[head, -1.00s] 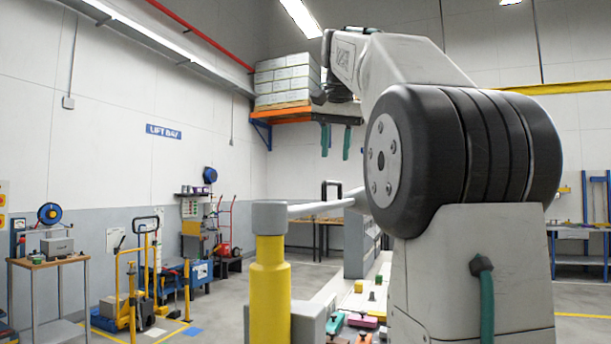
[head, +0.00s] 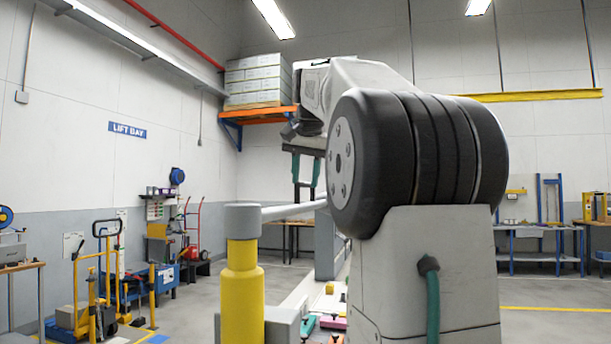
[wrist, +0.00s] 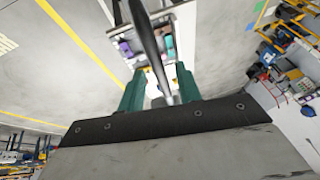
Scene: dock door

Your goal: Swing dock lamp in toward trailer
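The dock lamp's yellow post (head: 243,285) with a grey cap stands in the lower middle of the head view. A pale lamp arm (head: 290,211) runs right from the cap and passes behind my own arm; the lamp's head is hidden there. My gripper (head: 305,196) points down with two green fingers just above or around the lamp arm. In the wrist view my gripper (wrist: 158,72) is open, and a dark bar (wrist: 146,38), which looks like the lamp arm, runs between the fingers. I cannot tell whether they touch it.
A bench (head: 306,303) with small coloured items lies under the lamp arm. A rack shelf (head: 262,114) with stacked boxes is on the far wall. A yellow pallet truck (head: 98,290) stands at left. The floor at right is open before a blue workbench (head: 535,240).

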